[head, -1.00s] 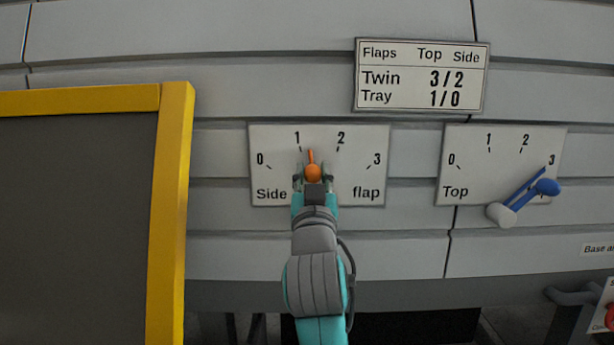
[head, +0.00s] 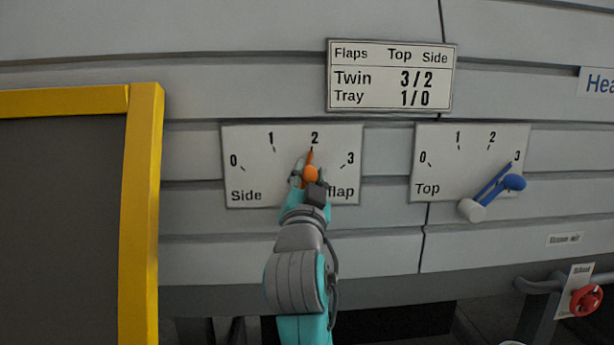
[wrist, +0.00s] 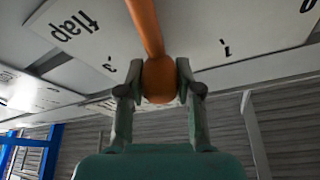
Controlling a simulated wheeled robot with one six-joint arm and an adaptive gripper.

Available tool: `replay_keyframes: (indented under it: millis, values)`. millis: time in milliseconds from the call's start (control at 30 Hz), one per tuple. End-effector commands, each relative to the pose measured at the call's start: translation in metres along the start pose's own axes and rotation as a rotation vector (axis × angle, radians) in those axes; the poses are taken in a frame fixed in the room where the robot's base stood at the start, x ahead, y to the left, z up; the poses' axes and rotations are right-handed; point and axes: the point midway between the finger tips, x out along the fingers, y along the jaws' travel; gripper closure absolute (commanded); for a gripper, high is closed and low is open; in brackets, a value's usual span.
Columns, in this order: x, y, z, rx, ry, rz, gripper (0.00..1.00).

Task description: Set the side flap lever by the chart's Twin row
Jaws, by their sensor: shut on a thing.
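The orange side flap lever (head: 311,174) stands on the Side flap plate (head: 240,180), its pointer tip at the 2 mark. My gripper (head: 310,180) is shut on the lever's round orange knob. In the wrist view my gripper (wrist: 160,82) has a finger on each side of the orange knob (wrist: 158,84), with the orange arm of the lever rising above it. The chart (head: 391,76) above reads Twin 3/2 and Tray 1/0 under Top and Side. The lever's pivot is hidden behind my gripper.
The blue Top lever (head: 497,187) points at 3 on the Top plate (head: 440,172) to the right. A yellow-framed dark panel (head: 142,210) stands at the left. A red handwheel (head: 585,300) is at the lower right.

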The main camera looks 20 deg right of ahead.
Motion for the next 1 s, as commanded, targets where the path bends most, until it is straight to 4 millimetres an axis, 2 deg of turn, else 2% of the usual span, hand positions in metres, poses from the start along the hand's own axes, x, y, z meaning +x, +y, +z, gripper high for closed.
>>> replay_keyframes:
  millis: [167,200,300,667,833,1000]
  values:
    - [0.000,0.000,0.000,-0.001,0.000,0.000,1.00]
    - [0.000,0.000,0.000,-0.002,0.000,0.000,0.61]
    - [0.000,0.000,0.000,-0.002,0.000,0.000,0.40]
    - [-0.004,0.000,0.001,-0.002,-0.001,-0.001,0.40]
    - [-0.024,0.000,0.001,-0.002,-0.001,-0.002,0.40]
    - [-0.059,-0.001,0.001,-0.002,-0.002,-0.003,0.40]
